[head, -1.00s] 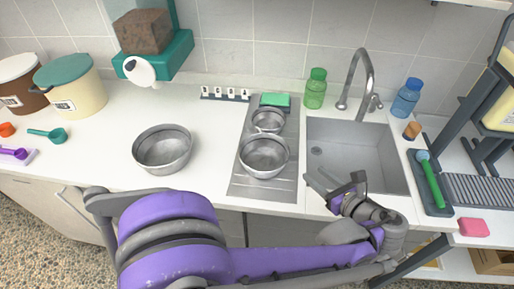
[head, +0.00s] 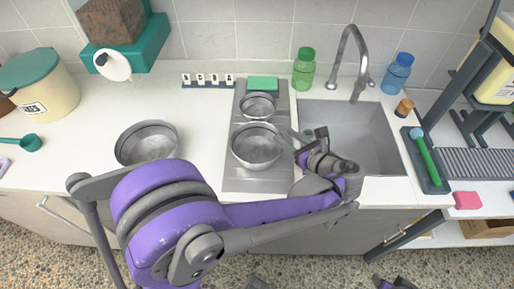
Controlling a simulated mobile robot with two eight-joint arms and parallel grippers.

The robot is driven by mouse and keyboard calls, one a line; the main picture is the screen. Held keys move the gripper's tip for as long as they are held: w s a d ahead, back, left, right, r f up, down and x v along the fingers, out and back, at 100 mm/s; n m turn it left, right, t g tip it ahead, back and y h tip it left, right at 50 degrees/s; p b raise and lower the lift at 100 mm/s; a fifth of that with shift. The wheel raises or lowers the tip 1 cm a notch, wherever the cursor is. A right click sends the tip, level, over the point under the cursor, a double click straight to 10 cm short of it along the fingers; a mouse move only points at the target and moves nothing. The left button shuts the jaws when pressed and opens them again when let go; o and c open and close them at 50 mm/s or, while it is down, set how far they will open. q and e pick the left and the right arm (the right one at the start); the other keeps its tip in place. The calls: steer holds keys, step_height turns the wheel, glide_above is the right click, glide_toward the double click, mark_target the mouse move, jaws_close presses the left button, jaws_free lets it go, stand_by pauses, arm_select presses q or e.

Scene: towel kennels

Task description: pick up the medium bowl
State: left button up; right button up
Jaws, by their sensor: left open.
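Three grey metal bowls stand on the counter. The medium bowl (head: 256,148) sits upright and empty on the front of the grey drainboard, left of the sink. The small bowl (head: 258,106) is just behind it, and the large bowl (head: 147,144) stands on the white counter to the left. My left gripper (head: 300,139) is open and empty, close to the right rim of the medium bowl. I cannot tell whether a finger touches the rim. Parts of my right arm show at the bottom edge, too cut off to read its gripper.
The sink (head: 352,130) with its tall faucet (head: 358,60) lies right of the drainboard. A green sponge (head: 263,84), a green bottle (head: 304,69) and a blue bottle (head: 397,73) stand at the back. Counter between the large bowl and drainboard is clear.

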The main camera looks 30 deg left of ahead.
mark_target(274, 129)
arm_select(q)
steer(key=x, duration=0.4)
steer(key=shift+a+f, duration=0.1)
steer(key=shift+a, duration=0.3)
jaws_close()
stand_by(1.0)
